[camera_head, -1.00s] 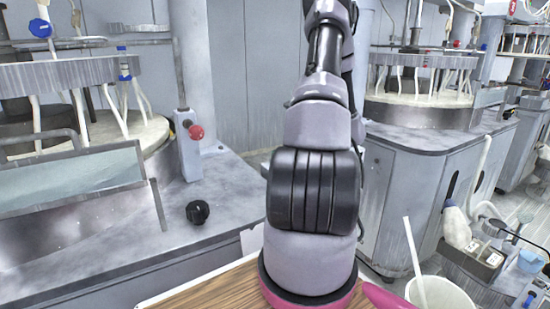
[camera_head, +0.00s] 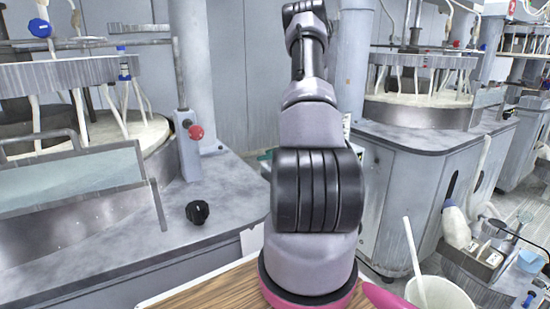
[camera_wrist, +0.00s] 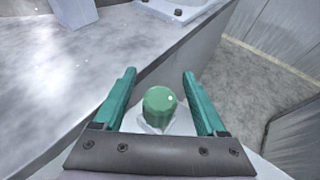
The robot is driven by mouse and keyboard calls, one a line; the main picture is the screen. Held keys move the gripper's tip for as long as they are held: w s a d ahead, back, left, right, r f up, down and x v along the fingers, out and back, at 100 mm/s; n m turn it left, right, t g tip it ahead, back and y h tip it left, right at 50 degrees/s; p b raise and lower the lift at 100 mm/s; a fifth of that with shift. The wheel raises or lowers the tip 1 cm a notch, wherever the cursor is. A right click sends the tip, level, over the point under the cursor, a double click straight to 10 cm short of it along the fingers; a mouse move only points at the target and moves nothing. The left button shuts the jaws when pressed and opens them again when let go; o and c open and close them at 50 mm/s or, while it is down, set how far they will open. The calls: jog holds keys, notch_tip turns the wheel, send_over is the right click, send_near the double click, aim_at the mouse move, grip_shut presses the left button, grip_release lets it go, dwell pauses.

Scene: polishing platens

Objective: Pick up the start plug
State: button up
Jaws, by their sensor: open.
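A green round-topped plug (camera_wrist: 160,105), which I take to be the start plug, shows in the wrist view on a whitish base. It appears between the two teal fingers of my gripper (camera_wrist: 159,74). The fingers are open, with a gap visible on both sides of the plug. I cannot tell how far below the fingers the plug is. In the head view, the plug is not seen, and my arm hides most of my gripper. Only a small teal piece shows beside the arm.
A grey machine bench (camera_head: 222,190) with a black knob (camera_head: 198,212) and a red ball knob (camera_head: 196,132) stands at left. Another polishing machine (camera_head: 420,135) stands at right. A wooden top (camera_head: 205,293) and a white bucket (camera_head: 440,295) are in front. Bare floor (camera_wrist: 270,85) lies beyond the bench edge.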

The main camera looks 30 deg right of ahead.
grip_shut()
jog(key=shift+r, duration=0.15)
